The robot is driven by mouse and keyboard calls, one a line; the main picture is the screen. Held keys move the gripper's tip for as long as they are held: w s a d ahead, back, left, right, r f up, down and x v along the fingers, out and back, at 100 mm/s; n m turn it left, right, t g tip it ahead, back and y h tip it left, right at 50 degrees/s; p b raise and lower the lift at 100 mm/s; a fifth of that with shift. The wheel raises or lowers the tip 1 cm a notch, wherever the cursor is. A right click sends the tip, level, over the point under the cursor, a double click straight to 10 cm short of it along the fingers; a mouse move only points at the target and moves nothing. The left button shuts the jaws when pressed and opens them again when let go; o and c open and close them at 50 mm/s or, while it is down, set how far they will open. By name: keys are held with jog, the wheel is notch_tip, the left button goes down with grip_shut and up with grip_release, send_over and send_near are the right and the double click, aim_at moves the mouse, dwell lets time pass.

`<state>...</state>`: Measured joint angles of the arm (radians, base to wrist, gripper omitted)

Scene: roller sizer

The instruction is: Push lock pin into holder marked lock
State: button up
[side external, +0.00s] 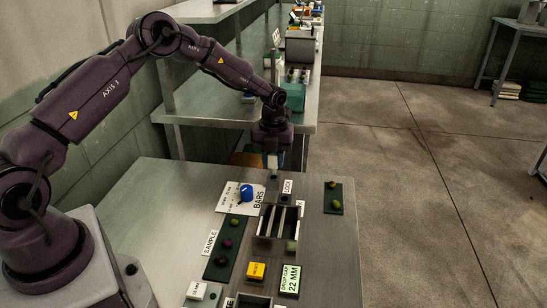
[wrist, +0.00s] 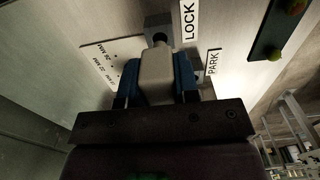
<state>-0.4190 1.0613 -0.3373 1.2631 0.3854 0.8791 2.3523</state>
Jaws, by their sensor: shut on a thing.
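My gripper (wrist: 157,84) has blue fingers, and they are shut on the lock pin's pale block-shaped head (wrist: 156,68) in the wrist view. In the side view my gripper (side external: 272,164) points down over the bench, just above a small grey holder (side external: 271,186). The LOCK label (side external: 287,187) lies beside that holder. In the wrist view the grey holder (wrist: 158,32) shows a dark round opening just beyond the pin head, beside the LOCK label (wrist: 189,19). The pin's shaft is hidden, so I cannot tell whether it enters the holder. The PARK label (wrist: 213,62) is nearer my gripper.
The bars' open frame (side external: 265,226) stands in front. A green SAMPLE panel (side external: 222,247), a yellow button box (side external: 257,270) and a 22 MM sign (side external: 290,280) are nearer. Another green panel (side external: 333,198) is right.

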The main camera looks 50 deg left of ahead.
aim_at(274, 173)
jog(key=shift+f, duration=1.95)
dwell(0.3)
jog(key=o, duration=1)
jog(key=shift+c, duration=0.2)
notch_tip(274, 173, up, 13)
